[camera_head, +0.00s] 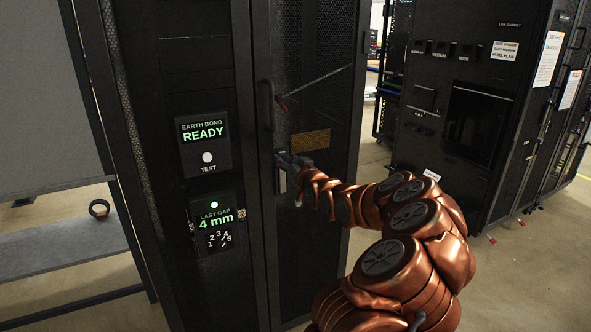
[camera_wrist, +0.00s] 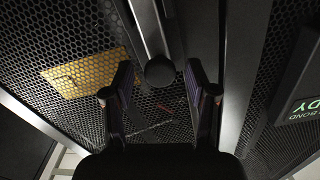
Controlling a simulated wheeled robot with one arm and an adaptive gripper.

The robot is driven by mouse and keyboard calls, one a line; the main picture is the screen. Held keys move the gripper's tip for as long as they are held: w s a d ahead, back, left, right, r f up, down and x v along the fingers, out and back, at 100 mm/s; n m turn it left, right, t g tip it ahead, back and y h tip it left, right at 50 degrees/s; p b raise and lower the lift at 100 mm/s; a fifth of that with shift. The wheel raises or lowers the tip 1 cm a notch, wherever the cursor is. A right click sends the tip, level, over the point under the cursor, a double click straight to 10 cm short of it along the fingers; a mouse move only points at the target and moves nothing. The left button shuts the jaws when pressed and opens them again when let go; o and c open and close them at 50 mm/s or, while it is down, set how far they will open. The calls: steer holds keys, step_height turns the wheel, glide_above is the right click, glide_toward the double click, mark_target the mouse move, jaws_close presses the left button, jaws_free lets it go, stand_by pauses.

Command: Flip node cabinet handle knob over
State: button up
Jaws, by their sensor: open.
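The node cabinet (camera_head: 315,45) is a tall black cabinet with a perforated door. My gripper (camera_wrist: 160,88) is open, with one finger on each side of the knob, and I see gaps between knob and fingers. In the head view my gripper (camera_head: 286,163) is at the door's left side, and it hides the knob there. A slim vertical handle (camera_head: 265,105) shows above it.
Left of the door, panels read "EARTH BOND READY" (camera_head: 205,135) and "LAST GAP 4 mm" (camera_head: 215,222). A yellow mesh patch (camera_wrist: 85,75) is on the door. Another black cabinet (camera_head: 455,110) stands at the right, with open floor between. A grey bench (camera_head: 65,250) is at the left.

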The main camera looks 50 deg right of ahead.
steer(key=v, duration=1.1)
steer(key=shift+s+a, duration=0.15)
steer(key=shift+s, duration=0.05)
stand_by(0.4)
steer(key=w+a+f+n+g+y, duration=0.2)
steer(key=a, duration=0.5)
steer(key=w+a+f+n+g+y, duration=0.1)
steer(key=w+a+f+g+y, duration=0.15)
steer(key=a, duration=0.45)
steer(key=s+a+f+n+g+y+p, duration=0.1)
steer(key=s+a+f+g, duration=0.1)
steer(key=a, duration=0.3)
steer(key=s+a+f+n+g+y+p, duration=0.1)
steer(key=s+a+f+g, duration=0.15)
steer(key=a, duration=0.25)
steer(key=s+a+r+g+p, duration=0.1)
steer(key=s+a+g, duration=0.4)
steer(key=s, duration=1)
steer(key=s+a+r+n+g, duration=0.1)
steer(key=s+a+g, duration=0.3)
steer(key=s+a, duration=0.8)
steer(key=s, duration=0.3)
steer(key=shift+g+h+p, duration=0.35)
steer(key=shift+g, duration=0.05)
